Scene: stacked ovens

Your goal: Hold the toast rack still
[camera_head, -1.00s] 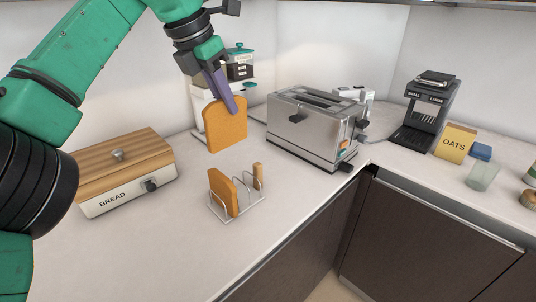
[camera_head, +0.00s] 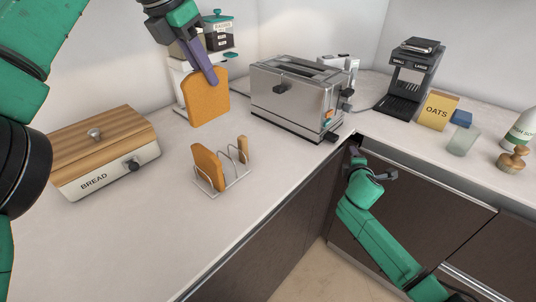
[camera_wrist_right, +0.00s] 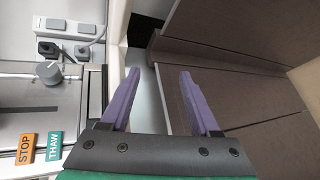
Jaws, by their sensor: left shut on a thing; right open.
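The wire toast rack (camera_head: 236,180) stands on the counter in the head view, with a slice of toast (camera_head: 207,168) upright in its left end. A wooden handle (camera_head: 243,148) rises at its far right. My left gripper (camera_head: 213,80) is shut on another slice of toast (camera_head: 209,100) and holds it above and behind the rack. My right gripper (camera_wrist_right: 155,85) is open and empty in the right wrist view. In the head view my right arm is in front of the dark cabinets, right of the rack, below the counter edge. Its fingertips are hard to make out there.
A steel toaster (camera_head: 290,100) stands behind and right of the rack. The bread box (camera_head: 110,160) is on the left. A coffee machine (camera_head: 410,80), an oats box (camera_head: 437,110) and a glass (camera_head: 461,140) stand at the right. The counter in front of the rack is clear.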

